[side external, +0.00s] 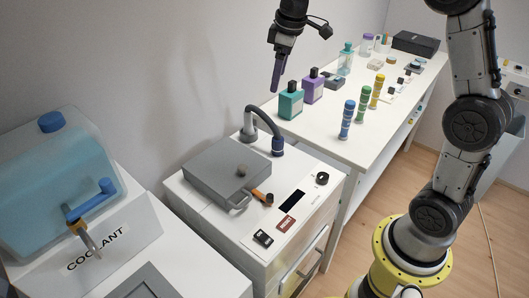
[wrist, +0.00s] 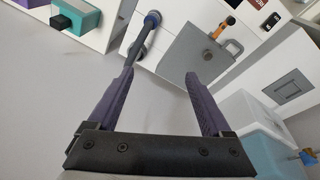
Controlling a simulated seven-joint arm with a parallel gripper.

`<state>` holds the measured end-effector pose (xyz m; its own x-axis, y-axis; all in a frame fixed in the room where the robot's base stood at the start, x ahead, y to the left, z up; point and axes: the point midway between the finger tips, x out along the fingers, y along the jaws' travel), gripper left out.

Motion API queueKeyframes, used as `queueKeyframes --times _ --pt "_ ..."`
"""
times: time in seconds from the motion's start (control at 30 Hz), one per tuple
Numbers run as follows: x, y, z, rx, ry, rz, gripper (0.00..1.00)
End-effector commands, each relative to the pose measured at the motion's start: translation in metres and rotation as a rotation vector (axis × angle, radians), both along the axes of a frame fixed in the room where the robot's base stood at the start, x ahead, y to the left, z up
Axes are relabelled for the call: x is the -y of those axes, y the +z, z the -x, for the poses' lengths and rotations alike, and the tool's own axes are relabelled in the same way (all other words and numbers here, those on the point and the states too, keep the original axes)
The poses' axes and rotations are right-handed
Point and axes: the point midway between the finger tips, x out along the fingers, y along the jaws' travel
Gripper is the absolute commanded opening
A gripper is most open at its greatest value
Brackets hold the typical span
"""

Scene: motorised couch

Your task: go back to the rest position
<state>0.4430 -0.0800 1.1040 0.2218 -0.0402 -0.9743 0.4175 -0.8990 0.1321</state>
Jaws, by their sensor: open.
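My gripper (side external: 278,73) hangs in the air at the top centre of the side view, fingers pointing down, above and left of the teal bottle (side external: 290,101). In the wrist view my gripper (wrist: 167,82) shows two purple fingers spread wide apart with nothing between them. Beyond the fingers, the machine with a grey lid (wrist: 185,55) and a bent dark hose (wrist: 143,38) show. My gripper touches nothing that I can see.
The grey-lidded machine (side external: 233,174) with its upright hose (side external: 258,111) stands below my gripper. A coolant tank (side external: 55,180) is at the left. Bottles and coloured cylinders (side external: 362,104) stand on the white table (side external: 318,132). The wall is close behind; open floor lies right.

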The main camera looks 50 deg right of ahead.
Motion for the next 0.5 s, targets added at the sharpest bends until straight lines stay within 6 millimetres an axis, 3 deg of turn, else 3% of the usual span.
queueKeyframes --times 0.03,0.1,0.23,0.37,0.5 --pt "-0.011 0.019 0.018 0.036 0.005 0.003 0.83" --pt "-0.024 0.039 0.043 0.079 0.000 0.002 0.83" --pt "-0.045 0.062 0.094 0.152 -0.023 -0.011 0.83" --pt "-0.061 0.070 0.149 0.220 -0.062 -0.034 0.83" --pt "-0.074 0.058 0.208 0.281 -0.127 -0.077 0.83"
